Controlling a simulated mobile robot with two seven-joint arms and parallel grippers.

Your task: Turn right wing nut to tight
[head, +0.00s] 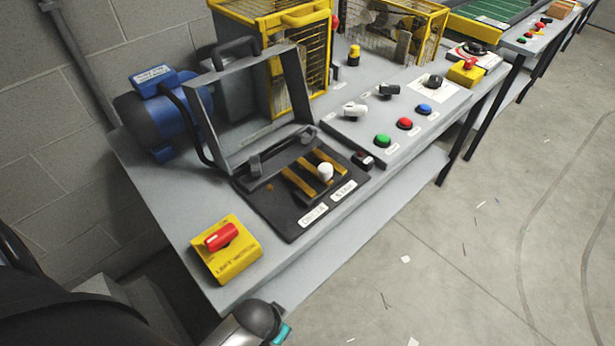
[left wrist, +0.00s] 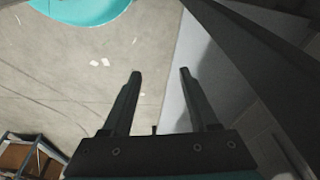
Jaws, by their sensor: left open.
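No wing nut can be clearly made out in the head view. A black panel (head: 293,222) on the bench carries brass-coloured bars (head: 299,182), a white knob (head: 325,171) and two white labels. A grey frame cover (head: 212,125) stands raised behind it, with small grey clips (head: 255,163) along its lower edge; their shape is too small to tell. My left gripper (left wrist: 160,75) is open and empty in the left wrist view, with floor and a pale grey surface beyond its fingers. Its fingertips do not show in the head view. My right gripper is not in view.
A yellow box with a red switch (head: 221,237) sits at the bench's near corner. A blue motor (head: 175,120) stands against the wall. A sloped button panel (head: 395,115) and yellow cages (head: 300,50) lie farther along. The floor (head: 450,270) at right is mostly clear.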

